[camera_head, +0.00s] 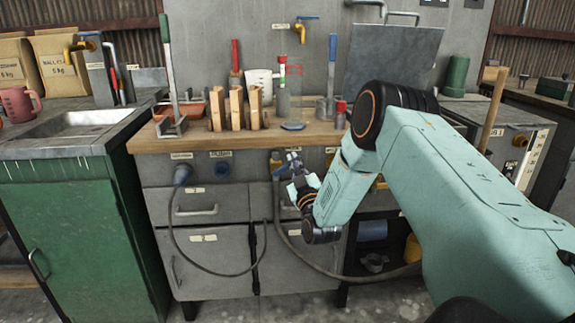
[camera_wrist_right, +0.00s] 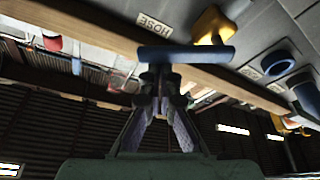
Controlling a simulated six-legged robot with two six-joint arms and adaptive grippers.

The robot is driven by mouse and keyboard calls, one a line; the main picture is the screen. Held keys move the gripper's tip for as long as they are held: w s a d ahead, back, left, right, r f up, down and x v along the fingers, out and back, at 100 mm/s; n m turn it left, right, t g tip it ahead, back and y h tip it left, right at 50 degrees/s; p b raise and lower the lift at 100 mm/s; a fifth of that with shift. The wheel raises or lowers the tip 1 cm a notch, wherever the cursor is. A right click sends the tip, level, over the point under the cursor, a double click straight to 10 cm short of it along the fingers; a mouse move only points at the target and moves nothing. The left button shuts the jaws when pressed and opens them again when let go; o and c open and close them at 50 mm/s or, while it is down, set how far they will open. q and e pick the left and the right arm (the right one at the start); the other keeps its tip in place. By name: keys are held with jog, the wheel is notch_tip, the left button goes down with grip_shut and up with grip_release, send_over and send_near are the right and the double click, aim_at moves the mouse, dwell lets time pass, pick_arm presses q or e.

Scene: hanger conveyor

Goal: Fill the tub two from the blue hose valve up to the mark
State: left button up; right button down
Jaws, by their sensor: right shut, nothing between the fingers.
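In the right wrist view, a blue valve handle (camera_wrist_right: 187,55) sits crosswise on a yellow valve body (camera_wrist_right: 212,25), beside a label reading HOSE. My right gripper (camera_wrist_right: 160,78) is shut and empty. Its fingertips appear close to the blue handle; I cannot tell whether they touch. In the head view, my right gripper (camera_head: 294,165) is at the front of the bench, just below the worktop edge, and partly hides the valve. No tub numbered two and no fill mark can be made out. My left gripper is not in view.
The wooden worktop (camera_head: 150,142) carries wooden blocks (camera_head: 236,108), a white jug (camera_head: 260,85) and a clear cylinder (camera_head: 284,95). A dark hose (camera_head: 214,273) hangs below, near the cabinet doors. A grey sink (camera_head: 80,122) stands left. A yellow wall tap (camera_head: 298,32) has a blue lever.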

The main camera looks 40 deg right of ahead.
jog(key=shift+s+d+f+m+h, duration=0.2)
jog(key=shift+d+f+m, duration=0.2)
jog(key=shift+f, duration=0.3)
jog(key=shift+s+d+f+m+h, duration=0.2)
jog(key=shift+d+f+m, duration=0.1)
jog(key=shift+f+m, duration=0.3)
jog(key=shift+f, duration=0.3)
